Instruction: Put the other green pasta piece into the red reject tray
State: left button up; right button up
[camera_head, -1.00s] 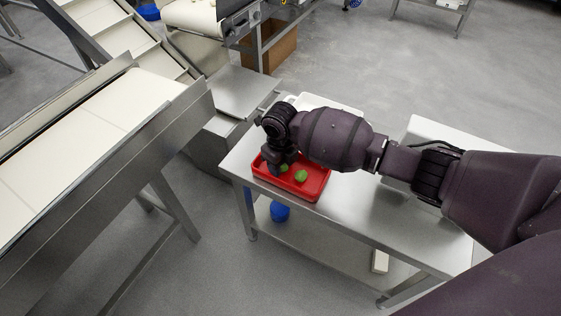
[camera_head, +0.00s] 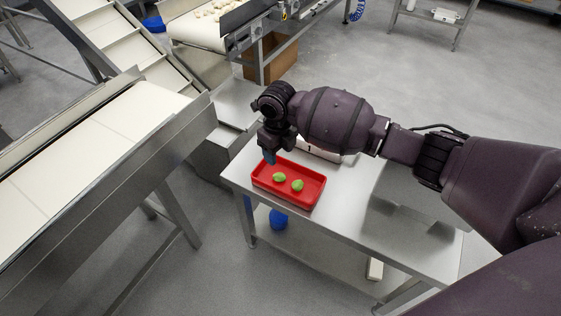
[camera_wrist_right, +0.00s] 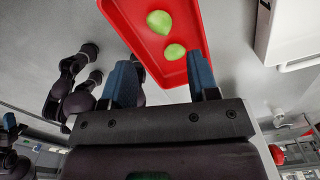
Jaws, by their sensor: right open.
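The red reject tray (camera_head: 308,200) lies on the steel table and also shows at the top of the right wrist view (camera_wrist_right: 195,40). Two green pasta pieces lie inside it, apart from each other: one on the left (camera_head: 279,177) and one on the right (camera_head: 297,186). In the right wrist view they show as one piece (camera_wrist_right: 159,22) and another piece (camera_wrist_right: 175,52). My right gripper (camera_head: 269,158) is above the tray's far left end; its blue fingers (camera_wrist_right: 163,85) are apart with nothing between them. My left gripper is not in the head view.
The steel table (camera_head: 345,210) has bare room right of the tray. A white container (camera_head: 320,150) stands behind the tray, partly hidden by my right arm. A conveyor (camera_head: 100,150) runs along the left. A far belt (camera_head: 205,28) carries several pale pieces.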

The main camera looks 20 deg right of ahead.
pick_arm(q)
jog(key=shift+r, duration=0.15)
pick_arm(e)
notch_tip(320, 180, up, 2)
jog(key=shift+r, duration=0.15)
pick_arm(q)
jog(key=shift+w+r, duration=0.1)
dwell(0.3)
pick_arm(e)
jog(key=s+a+f+m+t+y+p, duration=0.2)
jog(key=s+f+m+t+p, duration=0.1)
jog(key=s+m, duration=0.65)
jog(key=s+a+f+m+t+y+p, duration=0.1)
jog(key=s+f+m+t+y+p, duration=0.2)
jog(key=s+m, duration=0.6)
pick_arm(q)
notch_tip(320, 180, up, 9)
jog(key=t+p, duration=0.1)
jog(key=p, duration=0.3)
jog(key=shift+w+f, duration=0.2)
pick_arm(e)
jog(key=s+d+r+m+t+h, duration=0.2)
jog(key=s+d+m, duration=0.3)
jog(key=s+m, duration=0.4)
jog(key=s+d+r+m+t+h, duration=0.3)
jog(key=s+d+m, duration=0.2)
jog(key=s+m, duration=0.5)
jog(key=shift+r+m, duration=0.2)
jog(key=shift+m, duration=0.85)
